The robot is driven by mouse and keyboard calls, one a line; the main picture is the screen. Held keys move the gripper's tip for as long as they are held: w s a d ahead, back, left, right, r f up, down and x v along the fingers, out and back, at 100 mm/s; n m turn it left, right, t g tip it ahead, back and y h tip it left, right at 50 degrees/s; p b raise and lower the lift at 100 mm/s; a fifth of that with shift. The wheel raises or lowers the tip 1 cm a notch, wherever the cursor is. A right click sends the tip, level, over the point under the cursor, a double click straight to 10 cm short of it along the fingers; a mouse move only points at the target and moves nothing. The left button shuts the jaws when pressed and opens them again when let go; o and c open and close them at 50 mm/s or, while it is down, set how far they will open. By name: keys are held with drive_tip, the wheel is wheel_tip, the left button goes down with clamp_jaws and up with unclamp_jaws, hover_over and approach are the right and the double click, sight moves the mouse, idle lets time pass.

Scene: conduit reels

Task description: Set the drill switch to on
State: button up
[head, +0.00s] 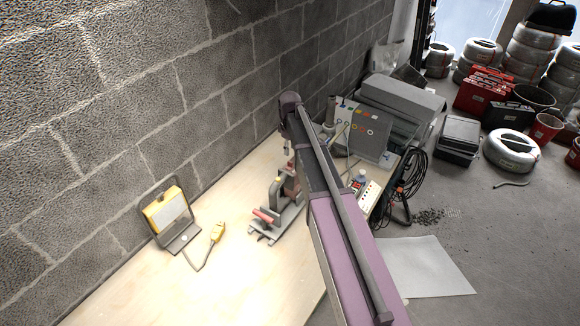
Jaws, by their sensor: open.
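A small bench drill (287,201), grey with reddish parts, stands on the pale wooden bench near the picture's middle. My purple and dark arm passes in front of its right side and hides part of it. I cannot make out the drill's switch or its setting. My gripper does not show clearly; the far end of my arm is a dark joint above the drill, and what lies beyond it is hidden or too small to tell.
A yellow work lamp (166,214) with a yellow plug (217,233) stands left on the bench (150,290), by the block wall. A grey control panel (358,130) and a red-and-white box (368,190) are right of my arm. Reels and red cases (484,92) crowd the floor beyond.

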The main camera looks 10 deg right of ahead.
sight(290, 162)
drive_tip(key=shift+f+b, duration=3.2)
drive_tip(key=shift+f, duration=0.3)
